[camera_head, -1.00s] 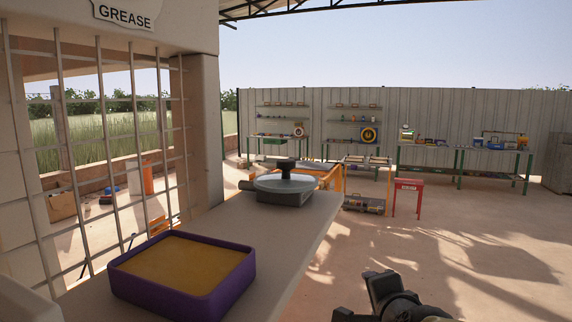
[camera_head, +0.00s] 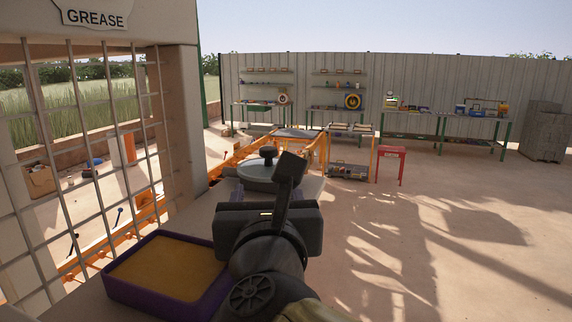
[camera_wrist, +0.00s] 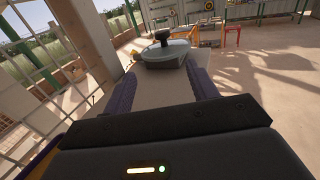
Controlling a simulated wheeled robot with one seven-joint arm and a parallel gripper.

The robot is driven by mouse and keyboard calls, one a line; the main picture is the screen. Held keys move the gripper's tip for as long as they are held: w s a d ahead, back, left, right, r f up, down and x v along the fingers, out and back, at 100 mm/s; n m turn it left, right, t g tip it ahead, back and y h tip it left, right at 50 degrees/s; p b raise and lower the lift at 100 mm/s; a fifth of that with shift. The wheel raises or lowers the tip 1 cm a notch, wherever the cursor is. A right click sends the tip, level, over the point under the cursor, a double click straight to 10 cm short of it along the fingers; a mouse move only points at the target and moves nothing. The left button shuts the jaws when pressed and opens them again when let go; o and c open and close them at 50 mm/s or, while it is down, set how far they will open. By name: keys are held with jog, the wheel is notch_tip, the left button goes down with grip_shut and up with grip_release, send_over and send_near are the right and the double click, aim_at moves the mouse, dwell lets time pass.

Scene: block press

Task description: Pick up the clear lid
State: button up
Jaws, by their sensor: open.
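The clear lid (camera_head: 252,173) has a black knob (camera_head: 268,152) and sits on a dark pan (camera_head: 308,187) at the far end of the counter. In the wrist view, the lid (camera_wrist: 160,53) lies ahead, between the lines of the two fingers. My gripper (camera_wrist: 164,78) is open and empty, its fingers apart on either side of the view. It is short of the lid and apart from it. In the head view, my gripper body and one raised finger cover part of the counter and the pan's near side.
A purple tray (camera_head: 118,284) with a yellow filling stands on the near counter, left of my arm. A barred window (camera_head: 75,130) runs along the left. A red stool (camera_head: 391,165) and work tables stand farther back. The floor at right is open.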

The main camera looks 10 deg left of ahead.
jog(key=shift+w+r, duration=0.1)
jog(key=shift+w, duration=0.35)
jog(key=shift+w, duration=0.1)
jog(key=shift+x, duration=1.8)
jog(key=p, duration=0.2)
send_near(268, 153)
jog(key=shift+f+x, duration=0.1)
jog(key=shift+x, duration=1)
jog(key=shift+f+x, duration=0.15)
jog(key=shift+x, duration=0.9)
jog(key=shift+a, duration=0.2)
jog(key=shift+w+a+r+p, duration=0.15)
jog(key=shift+w+r+p, duration=0.1)
jog(key=shift+w+p, duration=0.6)
jog(key=shift+p+x, duration=0.7)
jog(key=shift+x, duration=0.05)
jog(key=shift+p+x, duration=0.4)
jog(key=shift+x, duration=0.55)
